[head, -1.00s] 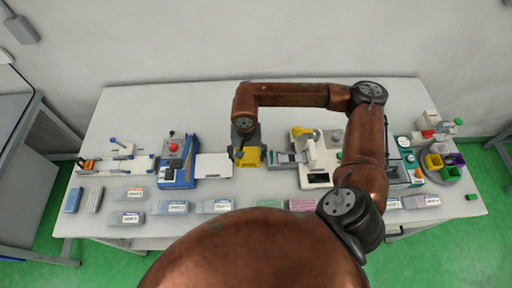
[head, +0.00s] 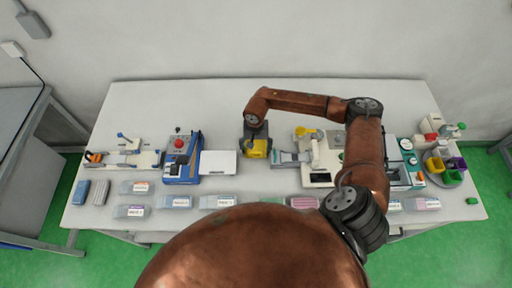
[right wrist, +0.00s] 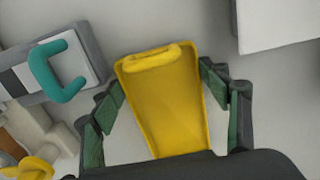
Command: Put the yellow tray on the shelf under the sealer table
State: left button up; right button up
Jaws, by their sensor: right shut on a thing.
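The yellow tray (head: 258,150) is at my right gripper (head: 256,142), over the middle of the long white table, between a white flat panel and a grey device. In the right wrist view the tray (right wrist: 165,112) is a narrow yellow piece with a raised rounded bar at its far end. The green-padded fingers of the right gripper (right wrist: 160,90) are on both sides of it, shut on it. Its near end is hidden by the gripper body. My left gripper is not in view. I cannot tell which table is the sealer table; no shelf under it shows clearly.
The long white table (head: 300,95) has free room along its back. A blue machine (head: 183,160) with a red button stands left, a white machine (head: 318,165) right of the tray. Several labelled boxes line the front. A separate grey table (head: 20,105) stands at the far left.

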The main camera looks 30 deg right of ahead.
jog(key=shift+f, duration=0.1)
jog(key=o, duration=1.2)
